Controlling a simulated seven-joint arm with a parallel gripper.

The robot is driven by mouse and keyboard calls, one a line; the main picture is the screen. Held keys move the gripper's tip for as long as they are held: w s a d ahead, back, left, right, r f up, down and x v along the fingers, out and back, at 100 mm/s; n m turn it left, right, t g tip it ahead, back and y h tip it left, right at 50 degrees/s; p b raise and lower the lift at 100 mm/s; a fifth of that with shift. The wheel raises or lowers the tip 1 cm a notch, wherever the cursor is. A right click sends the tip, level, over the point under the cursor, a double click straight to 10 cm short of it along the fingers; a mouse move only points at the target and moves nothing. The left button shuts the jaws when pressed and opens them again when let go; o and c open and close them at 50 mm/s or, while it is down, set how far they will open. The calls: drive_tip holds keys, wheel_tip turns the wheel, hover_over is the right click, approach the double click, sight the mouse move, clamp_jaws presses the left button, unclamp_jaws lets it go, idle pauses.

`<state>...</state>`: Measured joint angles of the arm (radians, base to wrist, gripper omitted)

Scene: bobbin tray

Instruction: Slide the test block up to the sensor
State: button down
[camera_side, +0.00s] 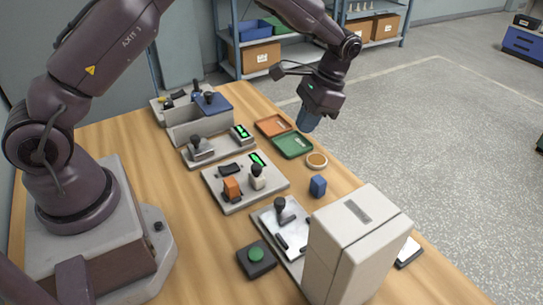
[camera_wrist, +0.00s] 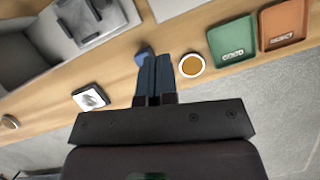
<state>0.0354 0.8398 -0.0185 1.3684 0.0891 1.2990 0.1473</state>
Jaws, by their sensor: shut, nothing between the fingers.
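An orange block (camera_side: 232,188), which may be the test block, stands on a light grey plate (camera_side: 236,206) in the side view. Beside it on the plate, to its right, is an upright white piece with a black top (camera_side: 257,177), possibly the sensor; a small gap seems to separate them. A green-lit display (camera_side: 258,159) sits behind. My gripper (camera_side: 306,126) is shut and empty, fingers pointing down beyond the green tray, well away from the plate. In the wrist view its blue fingers (camera_wrist: 154,60) are together. A small blue block (camera_side: 318,187) also shows near the fingertips there (camera_wrist: 143,55).
A green tray (camera_side: 292,146), an orange tray (camera_side: 273,126) and a round dish (camera_side: 316,160) line the table's right side. A tall grey box (camera_side: 342,250) stands in front, partly hiding a white-topped plate (camera_side: 270,222). A green button (camera_side: 256,255) is at the front.

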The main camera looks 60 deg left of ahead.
sight(259, 168)
drive_tip(key=x, duration=0.9)
drive_tip(key=shift+s+a, duration=0.2)
drive_tip(key=shift+s, duration=0.05)
drive_tip(key=shift+s+a+r, duration=0.1)
drive_tip(key=shift+s+a, duration=0.05)
drive_tip(key=shift+s, duration=0.4)
drive_tip(key=shift+s+a+r, duration=0.1)
drive_tip(key=shift+s+a, duration=0.05)
drive_tip(key=shift+s, duration=0.35)
drive_tip(key=shift+s+a, duration=0.15)
drive_tip(key=shift+s, duration=0.6)
drive_tip(key=shift+s, duration=1.25)
drive_tip(key=shift+w, duration=0.1)
